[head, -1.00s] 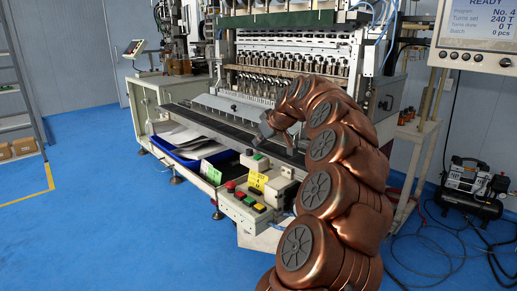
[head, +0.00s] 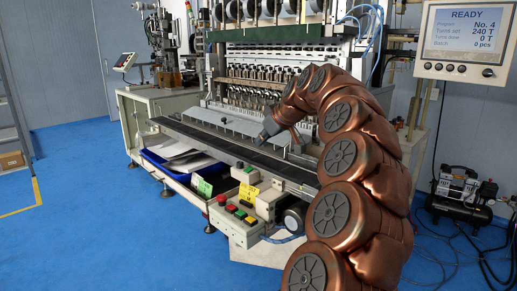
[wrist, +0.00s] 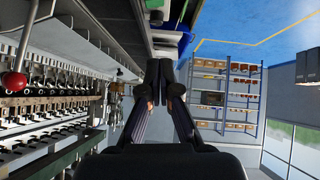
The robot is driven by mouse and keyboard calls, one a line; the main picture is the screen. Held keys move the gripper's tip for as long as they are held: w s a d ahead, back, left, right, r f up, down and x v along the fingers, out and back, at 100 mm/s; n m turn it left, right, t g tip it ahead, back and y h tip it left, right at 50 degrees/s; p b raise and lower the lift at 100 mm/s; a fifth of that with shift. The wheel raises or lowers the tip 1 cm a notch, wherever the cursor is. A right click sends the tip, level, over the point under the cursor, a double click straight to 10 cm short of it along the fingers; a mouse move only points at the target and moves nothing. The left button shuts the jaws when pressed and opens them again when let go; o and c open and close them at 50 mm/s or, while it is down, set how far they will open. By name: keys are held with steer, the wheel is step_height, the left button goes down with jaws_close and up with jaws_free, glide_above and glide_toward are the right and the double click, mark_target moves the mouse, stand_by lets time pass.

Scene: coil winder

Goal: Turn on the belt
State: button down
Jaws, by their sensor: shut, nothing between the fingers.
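The belt (head: 205,143) is a long dark strip along the front of the coil winder. In the head view, a small grey box (head: 240,175) at its front edge carries a black and a green button (head: 248,169). My gripper (head: 266,133) is above the belt, behind the small grey box and apart from the buttons. In the wrist view the fingertips (wrist: 159,68) are together with nothing between them.
A blue bin (head: 172,174) with papers sits under the belt. A screen (head: 466,32) at the upper right reads READY. A compressor (head: 460,192) with cables stands on the floor at right. The blue floor in front is open. A red ball knob (wrist: 14,81) shows in the wrist view.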

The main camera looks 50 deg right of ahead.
steer(key=shift+d+h+p, duration=0.25)
steer(key=shift+h+p, duration=0.15)
steer(key=shift+p, duration=4.95)
steer(key=shift+f, duration=0.1)
steer(key=p, duration=0.3)
glide_above(249, 167)
steer(key=s+a, duration=0.2)
steer(key=f, duration=0.6)
steer(key=shift+s+d+f, duration=0.15)
steer(key=shift+d+f, duration=0.1)
steer(key=shift+f, duration=0.05)
steer(key=shift+d+f, duration=0.2)
steer(key=shift+f, duration=1)
steer(key=shift+d+f, duration=0.25)
steer(key=shift+f, duration=0.6)
